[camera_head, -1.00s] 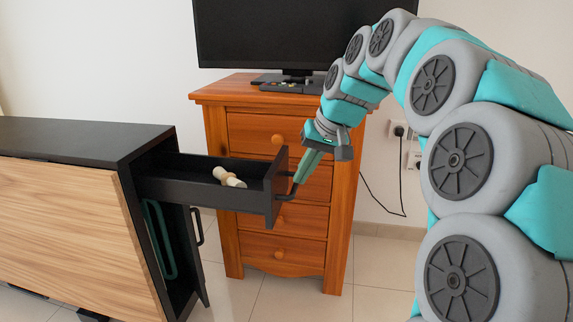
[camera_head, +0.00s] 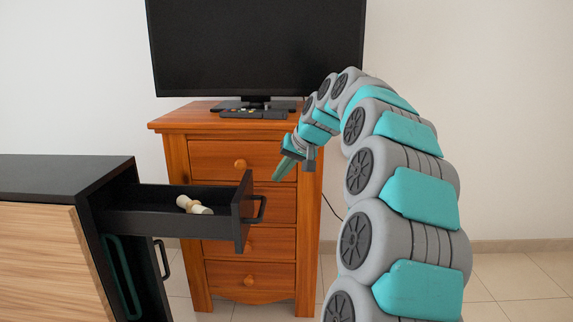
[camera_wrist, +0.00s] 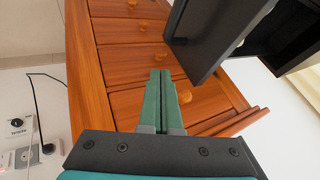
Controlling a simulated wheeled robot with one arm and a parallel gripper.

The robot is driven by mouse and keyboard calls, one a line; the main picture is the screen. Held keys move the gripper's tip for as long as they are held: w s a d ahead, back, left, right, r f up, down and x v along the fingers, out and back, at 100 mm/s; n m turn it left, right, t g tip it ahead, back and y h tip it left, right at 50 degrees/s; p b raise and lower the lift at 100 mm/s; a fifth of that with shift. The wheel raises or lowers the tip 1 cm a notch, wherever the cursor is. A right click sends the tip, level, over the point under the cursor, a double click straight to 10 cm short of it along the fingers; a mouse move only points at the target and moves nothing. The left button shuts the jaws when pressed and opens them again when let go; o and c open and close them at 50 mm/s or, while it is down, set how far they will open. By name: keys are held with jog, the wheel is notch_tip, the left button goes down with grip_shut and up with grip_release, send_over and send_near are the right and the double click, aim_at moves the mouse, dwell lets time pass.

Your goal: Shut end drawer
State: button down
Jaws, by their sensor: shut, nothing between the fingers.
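The end drawer (camera_head: 160,222) is black and stands pulled out from the right end of the black and wood cabinet (camera_head: 60,175). A small pale wooden object (camera_head: 195,205) lies inside it. The drawer's black bar handle (camera_head: 262,210) is on its front face. My gripper (camera_head: 277,180) is shut and empty, a little right of and above the drawer front, apart from the handle. In the wrist view my gripper's green fingers (camera_wrist: 161,75) lie together, and the drawer front (camera_wrist: 215,40) is at the upper right.
A wooden chest of drawers (camera_head: 230,140) stands behind, with a television (camera_head: 255,45) and a remote-like object (camera_head: 253,114) on top. A cable and wall sockets (camera_wrist: 20,128) show in the wrist view. Tiled floor at right is clear.

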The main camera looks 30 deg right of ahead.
jog(key=shift+w+a+f, duration=0.3)
jog(key=shift+w+a, duration=0.3)
jog(key=shift+a, duration=0.05)
jog(key=shift+w+a+f, duration=0.35)
jog(key=shift+w+a, duration=0.25)
jog(key=shift+w, duration=0.05)
jog(key=shift+w+a+f, duration=0.3)
jog(key=shift+w+a, duration=0.3)
jog(key=shift+a, duration=0.05)
